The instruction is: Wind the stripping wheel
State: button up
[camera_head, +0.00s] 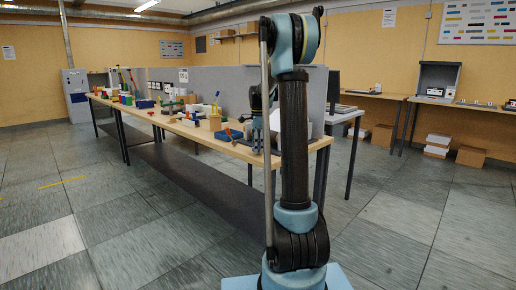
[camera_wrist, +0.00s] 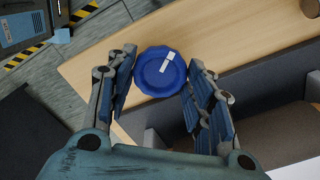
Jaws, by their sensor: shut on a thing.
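A round blue wheel (camera_wrist: 152,82) with a scalloped rim and a small white bar on its face shows in the wrist view, over the wooden bench top (camera_wrist: 110,62). I take it as the stripping wheel. My gripper (camera_wrist: 160,66) is shut on it, with one blue-padded finger on the left side of the rim and one on the right. What lies under the wheel is hidden. In the head view, my arm covers much of the area around my gripper, and I cannot make out the wheel there.
A long bench (camera_head: 178,126) with several small tools and boxes runs back along a grey partition (camera_head: 195,84). A side table with a monitor stands behind my arm. Boxes (camera_head: 438,146) sit on the floor at right. The tiled floor at left is clear.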

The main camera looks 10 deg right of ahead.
jog(key=shift+w, duration=0.15)
jog(key=n, duration=0.5)
jog(key=shift+n, duration=0.4)
jog(key=n, duration=0.6)
jog(key=shift+w, duration=0.1)
jog(key=n, duration=0.5)
jog(key=shift+n, duration=0.4)
jog(key=n, duration=1.2)
jog(key=shift+n, duration=0.3)
jog(key=n, duration=0.5)
jog(key=shift+d, duration=0.1)
jog(key=n, duration=0.5)
jog(key=shift+n, duration=0.4)
jog(key=n, duration=0.5)
jog(key=shift+n, duration=0.3)
